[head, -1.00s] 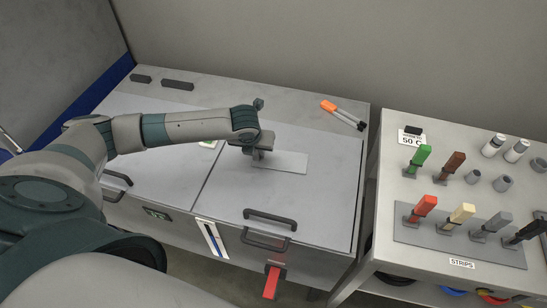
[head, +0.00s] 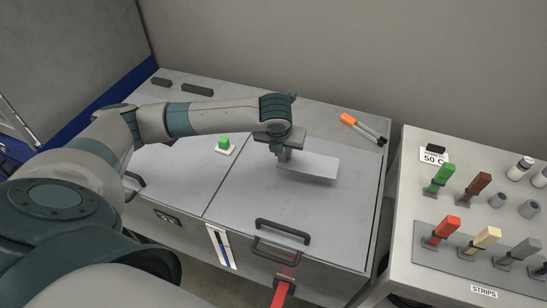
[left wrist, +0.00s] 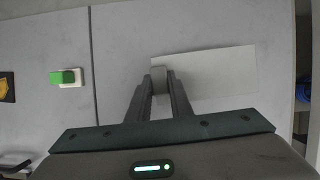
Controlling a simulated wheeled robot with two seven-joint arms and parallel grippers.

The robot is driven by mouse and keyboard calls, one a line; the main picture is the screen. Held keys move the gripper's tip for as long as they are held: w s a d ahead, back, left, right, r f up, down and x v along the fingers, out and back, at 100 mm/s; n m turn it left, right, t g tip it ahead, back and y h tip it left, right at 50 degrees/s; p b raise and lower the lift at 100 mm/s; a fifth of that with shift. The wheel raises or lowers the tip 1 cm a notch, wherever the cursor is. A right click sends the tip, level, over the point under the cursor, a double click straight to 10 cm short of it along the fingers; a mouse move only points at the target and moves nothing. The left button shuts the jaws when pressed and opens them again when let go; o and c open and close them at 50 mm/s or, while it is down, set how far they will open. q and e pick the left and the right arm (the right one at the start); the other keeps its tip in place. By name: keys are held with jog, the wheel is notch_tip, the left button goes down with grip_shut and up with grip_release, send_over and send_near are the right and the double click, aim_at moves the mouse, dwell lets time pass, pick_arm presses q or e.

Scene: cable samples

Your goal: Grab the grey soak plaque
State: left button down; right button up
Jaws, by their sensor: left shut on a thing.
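The grey soak plaque (head: 315,166) is a thin, pale grey rectangular plate above the right lid of the bench. It also shows in the left wrist view (left wrist: 215,73), reaching right from my fingers. My left gripper (head: 283,155) is at its left end, pointing down. In the left wrist view my left gripper (left wrist: 159,78) is shut on a small grey block at the plate's left end. The plate looks slightly raised off the lid. The fingers partly hide that end. My right gripper is not in view.
A green block on a white base (head: 224,146) sits on the left lid. Black handles (head: 283,232) stand on the lid's front. A side table (head: 408,215) with coloured strips stands at the right.

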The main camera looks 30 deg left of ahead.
pick_arm(q)
jog(key=d+r, duration=0.1)
jog(key=d, duration=0.1)
jog(key=d+r+b, duration=0.1)
jog(key=d+r, duration=0.1)
jog(key=d, duration=0.1)
jog(key=d+r+b, duration=0.1)
jog(key=d, duration=0.2)
jog(key=shift+w+r, duration=0.25)
jog(key=shift+r, duration=0.05)
jog(key=shift+d+r, duration=0.15)
jog(key=shift+r, duration=0.05)
